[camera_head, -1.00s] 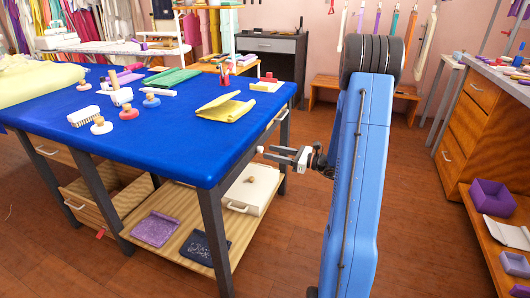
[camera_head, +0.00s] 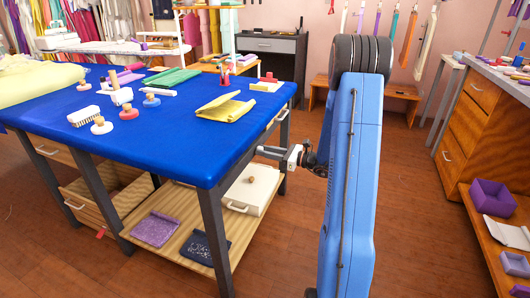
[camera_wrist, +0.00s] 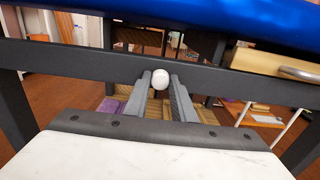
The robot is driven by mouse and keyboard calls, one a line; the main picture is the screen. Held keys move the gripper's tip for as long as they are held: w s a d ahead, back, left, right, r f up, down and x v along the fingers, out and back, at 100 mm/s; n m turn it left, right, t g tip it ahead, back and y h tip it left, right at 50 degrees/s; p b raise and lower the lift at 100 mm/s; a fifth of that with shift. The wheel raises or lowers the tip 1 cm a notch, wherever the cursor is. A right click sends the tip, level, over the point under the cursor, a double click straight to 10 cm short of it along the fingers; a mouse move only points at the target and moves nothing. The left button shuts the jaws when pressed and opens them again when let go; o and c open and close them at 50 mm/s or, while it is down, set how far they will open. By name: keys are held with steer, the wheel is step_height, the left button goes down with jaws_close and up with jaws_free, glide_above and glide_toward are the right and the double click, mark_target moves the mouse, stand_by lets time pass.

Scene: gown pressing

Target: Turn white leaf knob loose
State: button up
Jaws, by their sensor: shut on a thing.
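The white leaf knob (camera_wrist: 160,79) is a small round ball on the dark rail under the blue tabletop. In the wrist view it sits between the far ends of my two grey fingers. My gripper (camera_wrist: 160,84) is shut on it. In the head view my gripper (camera_head: 262,151) reaches left to the right end of the blue-topped table (camera_head: 190,150), just below the top's edge. The knob is hidden there by the fingers.
A dark table leg (camera_head: 213,235) stands left of my gripper. A slatted lower shelf (camera_head: 180,228) holds a white case (camera_head: 255,190) and folded cloths. A wooden drawer unit (camera_head: 480,125) stands at the right. The floor between is clear.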

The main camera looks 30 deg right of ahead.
steer(key=shift+n, duration=6.9)
steer(key=o, duration=1.1)
steer(key=shift+c, duration=0.2)
steer(key=shift+d, duration=0.1)
steer(key=v, duration=1.7)
steer(key=shift+s, duration=0.2)
steer(key=shift+d, duration=0.15)
